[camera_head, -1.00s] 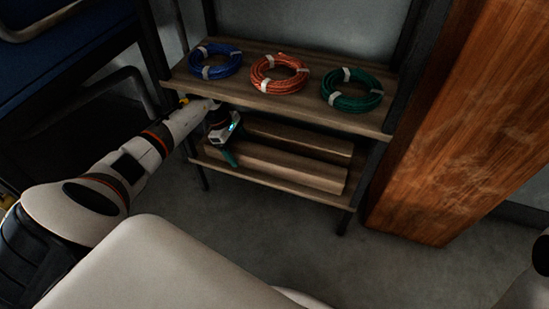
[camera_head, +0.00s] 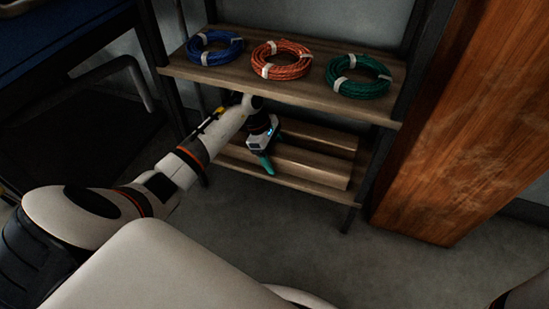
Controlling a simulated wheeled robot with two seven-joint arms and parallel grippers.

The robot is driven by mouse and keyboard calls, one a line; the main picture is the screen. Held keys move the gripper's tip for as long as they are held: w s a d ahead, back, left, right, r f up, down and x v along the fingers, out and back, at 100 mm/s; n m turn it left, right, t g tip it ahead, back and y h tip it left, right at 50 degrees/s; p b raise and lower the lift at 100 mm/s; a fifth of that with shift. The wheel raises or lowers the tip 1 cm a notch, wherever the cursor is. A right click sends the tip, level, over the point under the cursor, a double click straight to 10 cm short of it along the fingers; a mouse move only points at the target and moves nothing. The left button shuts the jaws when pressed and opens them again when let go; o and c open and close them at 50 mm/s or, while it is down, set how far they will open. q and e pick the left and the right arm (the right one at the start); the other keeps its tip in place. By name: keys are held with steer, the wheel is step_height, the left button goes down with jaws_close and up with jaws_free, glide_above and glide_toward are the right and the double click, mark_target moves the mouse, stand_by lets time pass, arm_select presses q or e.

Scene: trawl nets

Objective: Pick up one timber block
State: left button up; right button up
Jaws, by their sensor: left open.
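Two long brown timber blocks lie side by side on the lower shelf (camera_head: 310,196) of a rack. The front timber block (camera_head: 315,168) is nearer to me, and the back timber block (camera_head: 325,138) lies behind it. My left gripper (camera_head: 267,165), with teal fingers, is open and reaches in under the upper shelf. Its fingers point down over the left part of the front block. I cannot tell whether they touch it or straddle it. The gripper and forearm hide the blocks' left ends. My right gripper is out of view.
The upper shelf (camera_head: 215,78) holds a blue coil (camera_head: 215,60), an orange coil (camera_head: 282,72) and a green coil (camera_head: 358,88), close above my left wrist. A tall wooden panel (camera_head: 455,120) stands right of the rack. Bare floor (camera_head: 300,250) lies in front.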

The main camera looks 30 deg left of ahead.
arm_select(q)
steer(key=c, duration=1.7)
steer(key=shift+r, duration=0.1)
steer(key=shift+r, duration=0.1)
